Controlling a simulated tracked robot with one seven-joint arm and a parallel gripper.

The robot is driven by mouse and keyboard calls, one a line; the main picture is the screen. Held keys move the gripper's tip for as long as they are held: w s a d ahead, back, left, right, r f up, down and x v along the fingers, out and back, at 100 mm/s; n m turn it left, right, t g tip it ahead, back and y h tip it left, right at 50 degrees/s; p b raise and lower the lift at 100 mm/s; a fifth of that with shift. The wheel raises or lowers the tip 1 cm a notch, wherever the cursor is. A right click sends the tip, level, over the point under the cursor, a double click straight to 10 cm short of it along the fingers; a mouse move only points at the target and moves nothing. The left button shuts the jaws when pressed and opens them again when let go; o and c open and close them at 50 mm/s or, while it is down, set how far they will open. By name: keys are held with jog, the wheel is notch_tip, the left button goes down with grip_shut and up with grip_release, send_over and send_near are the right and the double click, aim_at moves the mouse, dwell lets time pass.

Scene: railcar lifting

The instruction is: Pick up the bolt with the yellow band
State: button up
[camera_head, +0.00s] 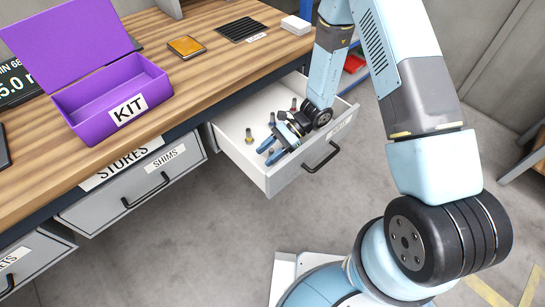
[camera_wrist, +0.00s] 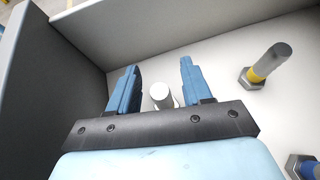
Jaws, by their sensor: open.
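The bolt with the yellow band (camera_wrist: 262,68) stands upright on its hex head in the right part of the wrist view. It is apart from my gripper (camera_wrist: 158,72), to the right of both fingers. My gripper is open, with its two blue fingers spread. In the head view my gripper (camera_head: 270,151) is low inside the open drawer (camera_head: 235,152), among several bolts.
A bolt with a blue band (camera_wrist: 304,168) is at the lower right of the wrist view. Drawer walls (camera_wrist: 160,28) stand close beyond and left of the fingers. The open purple KIT box (camera_head: 115,103) is on the wooden bench (camera_head: 200,85) above the drawer.

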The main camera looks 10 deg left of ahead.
jog(key=shift+s+a+f, duration=0.1)
jog(key=shift+s+a, duration=0.05)
jog(key=shift+c, duration=0.2)
grip_shut()
